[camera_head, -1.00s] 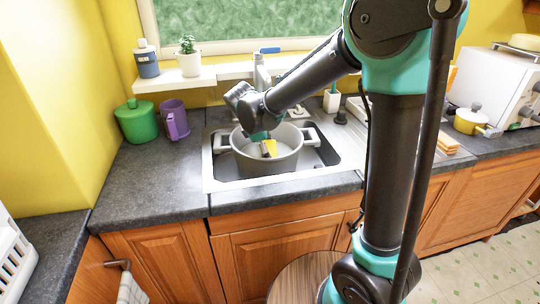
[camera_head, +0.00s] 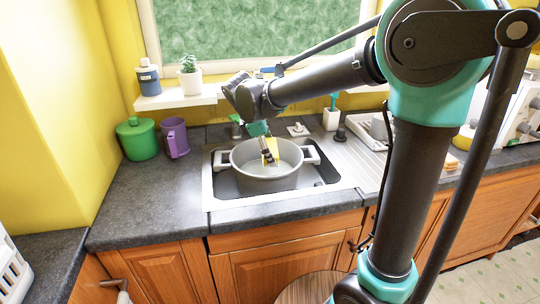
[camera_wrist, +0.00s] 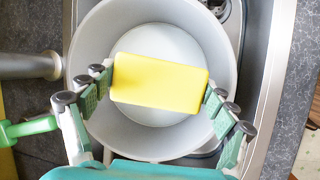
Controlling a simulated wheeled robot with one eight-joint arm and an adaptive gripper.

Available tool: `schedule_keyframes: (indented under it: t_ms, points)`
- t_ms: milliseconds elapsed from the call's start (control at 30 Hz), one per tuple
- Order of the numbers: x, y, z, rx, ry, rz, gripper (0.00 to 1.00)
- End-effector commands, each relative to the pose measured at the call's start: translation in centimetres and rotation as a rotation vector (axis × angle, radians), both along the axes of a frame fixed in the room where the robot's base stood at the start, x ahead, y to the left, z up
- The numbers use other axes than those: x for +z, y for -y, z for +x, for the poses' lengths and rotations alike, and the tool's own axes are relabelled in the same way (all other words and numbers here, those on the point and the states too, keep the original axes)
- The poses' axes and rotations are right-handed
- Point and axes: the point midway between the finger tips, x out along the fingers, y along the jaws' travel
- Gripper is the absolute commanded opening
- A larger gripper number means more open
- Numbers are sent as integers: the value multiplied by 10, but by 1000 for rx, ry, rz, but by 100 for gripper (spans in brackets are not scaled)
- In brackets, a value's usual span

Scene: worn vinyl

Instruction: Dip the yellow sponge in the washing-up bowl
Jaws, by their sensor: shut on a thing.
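The yellow sponge (camera_wrist: 159,83) is held between the two fingers of my gripper (camera_wrist: 160,92) in the wrist view, and it also shows in the head view (camera_head: 270,151). My gripper (camera_head: 267,150) is shut on it, pointing down over the washing-up bowl. The bowl is a grey, two-handled round vessel (camera_head: 262,186) standing in the sink (camera_head: 217,191). In the wrist view its pale inside and rim (camera_wrist: 224,50) show around and below the sponge. The sponge is over the bowl's opening; I cannot tell its exact height against the rim.
A green canister (camera_head: 138,141) and a purple mug (camera_head: 174,139) stand left of the sink. A drainboard (camera_head: 365,157) lies right of it. A potted plant (camera_head: 190,78) and a blue bottle (camera_head: 148,80) stand on the sill. The counter in front left is clear.

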Motion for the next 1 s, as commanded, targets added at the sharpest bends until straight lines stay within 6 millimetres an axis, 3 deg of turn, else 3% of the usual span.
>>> schedule_keyframes:
  t_ms: [600, 1000]
  points:
    - [50, 0, 0, 0, 0, 0, 62]
    - [56, 0, 0, 0, 0, 0, 62]
